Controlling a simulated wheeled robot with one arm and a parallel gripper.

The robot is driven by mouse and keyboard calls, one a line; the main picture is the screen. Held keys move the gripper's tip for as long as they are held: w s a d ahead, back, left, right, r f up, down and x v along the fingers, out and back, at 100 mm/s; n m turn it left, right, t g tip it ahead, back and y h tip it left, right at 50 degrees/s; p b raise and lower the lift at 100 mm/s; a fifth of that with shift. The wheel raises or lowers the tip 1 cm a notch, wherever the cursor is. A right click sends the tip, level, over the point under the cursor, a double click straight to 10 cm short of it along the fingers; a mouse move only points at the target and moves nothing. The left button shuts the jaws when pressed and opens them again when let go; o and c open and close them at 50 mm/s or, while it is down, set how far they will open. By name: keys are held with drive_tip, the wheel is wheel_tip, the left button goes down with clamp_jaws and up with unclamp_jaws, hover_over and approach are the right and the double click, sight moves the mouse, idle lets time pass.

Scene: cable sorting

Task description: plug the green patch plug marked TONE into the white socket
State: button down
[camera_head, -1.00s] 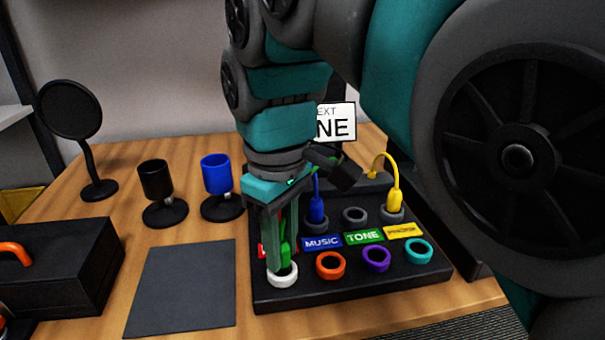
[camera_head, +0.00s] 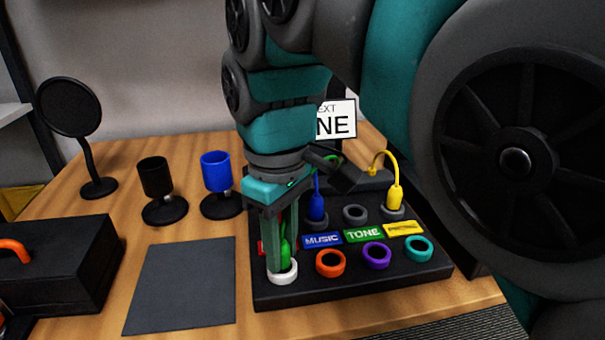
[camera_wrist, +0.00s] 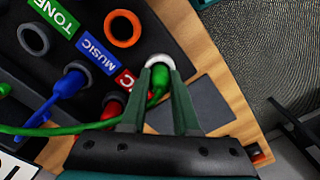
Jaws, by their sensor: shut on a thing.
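My gripper (camera_head: 283,264) is shut on the green plug (camera_head: 285,249) and points down at the front left of the black patch panel (camera_head: 340,292). The white socket (camera_head: 283,278) is directly below the fingertips. In the wrist view, the fingers (camera_wrist: 160,70) flank the green plug (camera_wrist: 161,80), whose tip is at the white socket's ring (camera_wrist: 159,60). How deep the plug sits in the socket cannot be told. Its green cable (camera_wrist: 60,130) trails off to the left. The green TONE label (camera_head: 363,236) marks the panel by an empty grey socket (camera_head: 355,214).
Orange (camera_head: 331,264), purple (camera_head: 376,257) and teal (camera_head: 418,249) sockets lie to the right, empty. Blue (camera_head: 316,208) and yellow (camera_head: 394,199) plugs stand behind them. A red plug (camera_wrist: 113,108) is close beside the gripper. A dark mat (camera_head: 182,288) lies left of the panel.

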drive_tip(key=shift+c, duration=0.5)
unclamp_jaws()
idle(0.3)
drive_tip(key=shift+r+p, duration=1.5)
drive_tip(key=shift+r, duration=2)
